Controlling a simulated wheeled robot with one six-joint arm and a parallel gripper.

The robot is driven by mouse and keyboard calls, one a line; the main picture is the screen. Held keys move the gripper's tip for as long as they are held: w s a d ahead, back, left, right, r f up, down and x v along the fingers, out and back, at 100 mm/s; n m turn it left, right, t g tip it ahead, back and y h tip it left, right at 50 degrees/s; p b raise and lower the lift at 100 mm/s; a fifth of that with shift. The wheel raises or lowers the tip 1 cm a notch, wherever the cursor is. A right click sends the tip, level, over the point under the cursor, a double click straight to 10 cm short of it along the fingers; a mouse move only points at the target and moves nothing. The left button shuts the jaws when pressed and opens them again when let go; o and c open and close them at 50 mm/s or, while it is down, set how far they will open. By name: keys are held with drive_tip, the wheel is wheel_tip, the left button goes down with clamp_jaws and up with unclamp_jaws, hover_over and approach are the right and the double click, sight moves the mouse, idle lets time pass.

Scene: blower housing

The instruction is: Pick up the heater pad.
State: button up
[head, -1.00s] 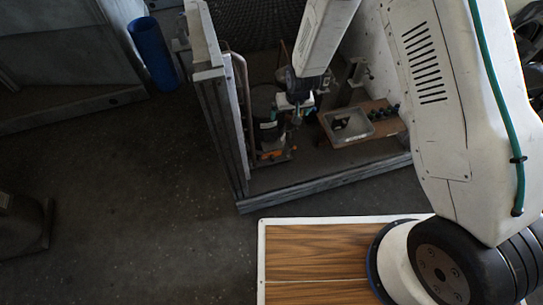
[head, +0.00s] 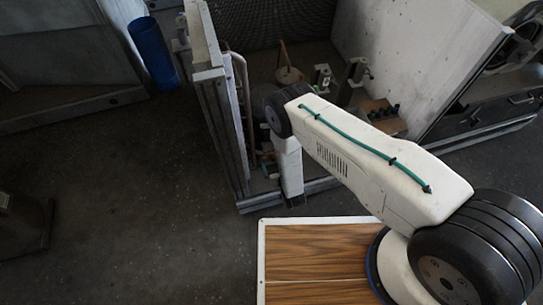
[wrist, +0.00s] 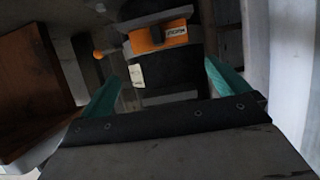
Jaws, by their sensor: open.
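In the wrist view my gripper (wrist: 162,72) is open, with its two teal fingers spread apart and nothing between the tips. I cannot tell for sure whether the orange piece is the heater pad. The fingers appear apart from it. In the head view my arm hides the gripper and most of this area.
A brown wooden block (wrist: 30,85) stands close on the left in the wrist view, and a pale wall (wrist: 290,60) on the right. In the head view the housing's left wall (head: 215,110) and front sill (head: 322,190) bound the space. A blue bin (head: 152,52) stands outside.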

sight(273, 157)
drive_tip(key=x, duration=0.7)
drive_tip(key=shift+w+a+f, duration=0.2)
drive_tip(key=shift+a+f, duration=0.05)
drive_tip(key=shift+f, duration=0.1)
drive_tip(key=c, duration=0.7)
